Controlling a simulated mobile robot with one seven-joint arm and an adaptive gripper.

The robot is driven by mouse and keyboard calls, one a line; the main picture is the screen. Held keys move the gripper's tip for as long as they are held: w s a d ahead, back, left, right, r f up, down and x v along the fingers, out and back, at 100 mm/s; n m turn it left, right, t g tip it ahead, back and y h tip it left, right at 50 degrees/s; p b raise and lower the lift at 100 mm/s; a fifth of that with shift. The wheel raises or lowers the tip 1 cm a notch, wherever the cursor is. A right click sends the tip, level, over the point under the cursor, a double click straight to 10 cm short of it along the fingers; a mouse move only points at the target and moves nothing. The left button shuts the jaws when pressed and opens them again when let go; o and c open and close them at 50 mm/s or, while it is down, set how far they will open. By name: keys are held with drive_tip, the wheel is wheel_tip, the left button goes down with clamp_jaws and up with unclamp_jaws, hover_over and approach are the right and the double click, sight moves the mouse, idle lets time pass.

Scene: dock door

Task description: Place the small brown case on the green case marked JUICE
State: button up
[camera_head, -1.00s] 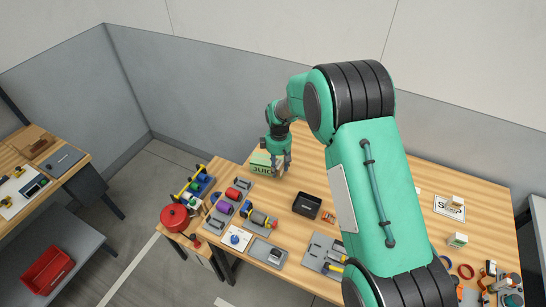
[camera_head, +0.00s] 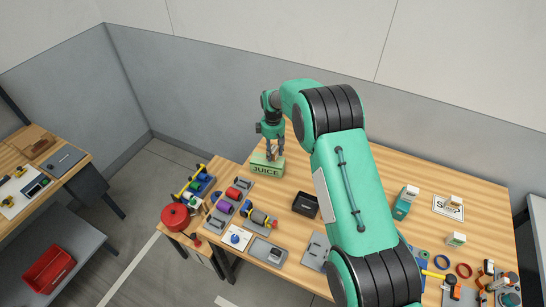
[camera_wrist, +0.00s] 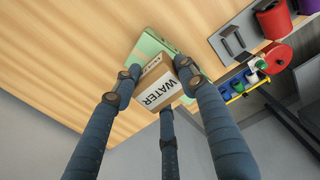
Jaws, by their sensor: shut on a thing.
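The green case marked JUICE (camera_head: 267,171) stands near the back left edge of the main table. My gripper (camera_head: 273,155) points down over it, fingers closed on the small brown case. In the wrist view, the brown case (camera_wrist: 155,90) has a white label reading WATER and sits between the fingers of my gripper (camera_wrist: 160,85). The green case (camera_wrist: 150,45) shows behind it, sticking out on both sides. The fingers mostly hide the brown case in the head view. I cannot tell whether it touches the green top or hangs just above.
A black tray (camera_head: 305,204) lies to the right and nearer. A teal item (camera_head: 404,203) and small boxes stand at the right. Bare table lies right of the green case.

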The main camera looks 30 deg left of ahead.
sight(273, 156)
idle(0.3)
drive_tip(key=shift+f+p, duration=0.3)
drive_tip(key=shift+f, duration=1.45)
drive_tip(key=shift+f, duration=0.15)
drive_tip(key=o, duration=1.2)
drive_tip(key=shift+r+b, duration=0.65)
drive_tip(key=shift+r, duration=5.5)
drive_tip(key=shift+r, duration=0.1)
